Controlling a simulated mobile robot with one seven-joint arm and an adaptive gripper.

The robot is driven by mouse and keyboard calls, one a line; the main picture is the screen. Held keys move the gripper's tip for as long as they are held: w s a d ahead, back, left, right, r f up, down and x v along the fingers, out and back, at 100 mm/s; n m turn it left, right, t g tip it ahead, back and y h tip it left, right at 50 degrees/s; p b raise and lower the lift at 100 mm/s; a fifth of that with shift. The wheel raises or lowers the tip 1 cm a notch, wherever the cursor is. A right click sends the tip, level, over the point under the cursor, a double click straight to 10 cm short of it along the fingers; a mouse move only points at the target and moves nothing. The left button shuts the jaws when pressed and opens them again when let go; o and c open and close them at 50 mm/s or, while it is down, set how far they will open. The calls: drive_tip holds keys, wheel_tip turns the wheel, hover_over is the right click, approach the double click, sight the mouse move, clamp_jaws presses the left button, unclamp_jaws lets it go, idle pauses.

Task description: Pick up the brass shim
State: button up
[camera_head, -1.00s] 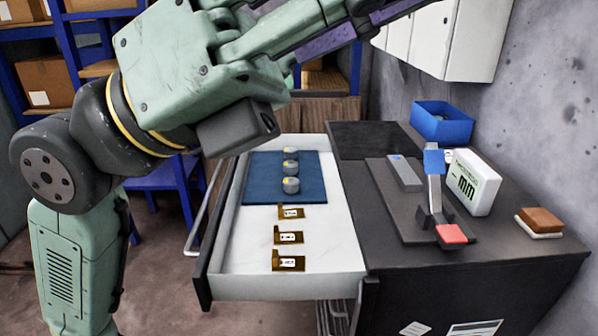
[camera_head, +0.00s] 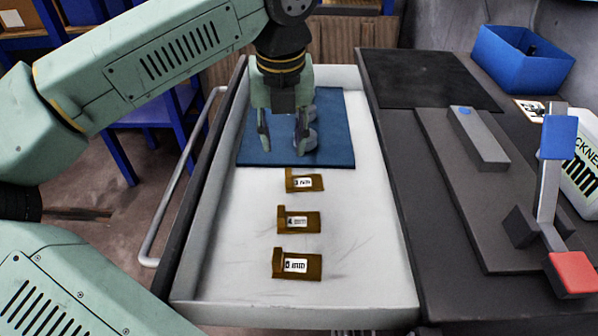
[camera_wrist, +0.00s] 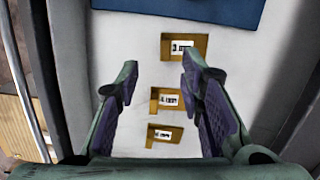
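Three brass shims with white labels lie in a column in the open white drawer. In the head view these are the far shim (camera_head: 304,180), the middle shim (camera_head: 298,220) and the near shim (camera_head: 297,264). The wrist view shows them as well, at the top (camera_wrist: 183,47), the middle (camera_wrist: 166,99) and the bottom (camera_wrist: 164,133). My gripper (camera_head: 283,150) is open and empty, pointing down over the blue mat (camera_head: 335,150), beyond the far shim. In the wrist view its fingers (camera_wrist: 157,80) are spread wide with the shims showing between them.
Grey cylinders (camera_head: 308,138) stand on the mat, partly hidden by my gripper. The white drawer (camera_head: 370,270) has raised walls. Right of it, a dark counter holds a gauge stand (camera_head: 548,190), a grey block (camera_head: 479,137), a blue bin (camera_head: 525,58) and a white thickness display (camera_head: 580,175).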

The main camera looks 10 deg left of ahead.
sight(289, 173)
drive_tip(key=f, duration=0.3)
drive_tip(key=f+p, duration=0.1)
drive_tip(key=f, duration=0.2)
drive_tip(key=w+f, duration=0.1)
drive_tip(key=f, duration=0.2)
drive_tip(key=shift+d+p, duration=0.25)
drive_tip(key=shift+p, duration=0.15)
drive_tip(key=shift+c, duration=0.2)
clamp_jaws()
drive_tip(key=shift+r, duration=0.1)
